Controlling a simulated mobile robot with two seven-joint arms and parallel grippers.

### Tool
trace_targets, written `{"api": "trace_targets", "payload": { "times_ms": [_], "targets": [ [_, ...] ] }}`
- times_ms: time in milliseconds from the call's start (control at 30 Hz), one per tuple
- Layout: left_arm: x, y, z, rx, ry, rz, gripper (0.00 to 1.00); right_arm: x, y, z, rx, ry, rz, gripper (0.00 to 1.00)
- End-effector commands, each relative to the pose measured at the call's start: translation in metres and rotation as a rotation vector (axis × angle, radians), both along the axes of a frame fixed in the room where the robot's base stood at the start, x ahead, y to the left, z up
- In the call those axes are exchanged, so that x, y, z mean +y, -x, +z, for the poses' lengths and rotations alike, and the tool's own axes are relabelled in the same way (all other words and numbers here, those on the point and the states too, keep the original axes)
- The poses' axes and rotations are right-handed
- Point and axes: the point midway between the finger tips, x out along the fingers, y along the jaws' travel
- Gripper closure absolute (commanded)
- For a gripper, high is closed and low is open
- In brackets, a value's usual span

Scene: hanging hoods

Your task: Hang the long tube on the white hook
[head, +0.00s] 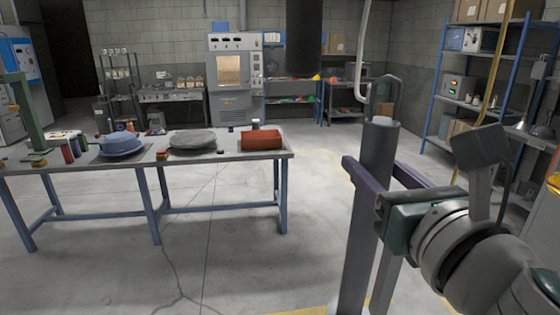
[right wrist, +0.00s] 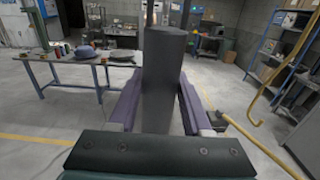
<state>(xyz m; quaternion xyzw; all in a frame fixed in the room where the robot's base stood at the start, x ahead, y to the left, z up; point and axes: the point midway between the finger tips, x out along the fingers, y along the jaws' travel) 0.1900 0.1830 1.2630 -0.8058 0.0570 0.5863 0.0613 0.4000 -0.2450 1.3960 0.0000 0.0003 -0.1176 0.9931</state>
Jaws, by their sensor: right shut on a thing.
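The long tube (head: 376,190) is a dark grey upright cylinder with a thin grey wire loop at its top, in the right half of the head view. My right gripper (head: 380,172) has its purple fingers on either side of the tube and is shut on it. In the right wrist view the tube (right wrist: 165,75) stands between the two fingers. The white hook (head: 361,92) is the curved lower end of a white rod coming down from above. In the head view it appears just left of the loop; I cannot tell whether they touch. My left gripper is not in view.
A dark cylinder (head: 304,38) hangs from above, left of the white rod. A workbench (head: 225,157) with a red cylinder (head: 262,139) and other items stands at left. A yellow hose (head: 495,70) hangs at right, before a blue shelf. The floor between is clear.

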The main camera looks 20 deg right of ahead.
Motion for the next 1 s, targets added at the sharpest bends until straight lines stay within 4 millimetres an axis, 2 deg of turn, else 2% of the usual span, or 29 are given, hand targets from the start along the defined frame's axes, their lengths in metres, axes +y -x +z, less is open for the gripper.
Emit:
{"api": "trace_targets", "payload": {
  "times_ms": [600, 1000],
  "targets": [
    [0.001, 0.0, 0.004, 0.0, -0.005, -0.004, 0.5, -0.005, -0.022, 0.002, -0.005, 0.001, 0.001, 1.0],
    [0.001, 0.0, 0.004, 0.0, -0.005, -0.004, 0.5, -0.006, -0.024, 0.002, -0.004, 0.001, 0.001, 1.0]
  ]
}}
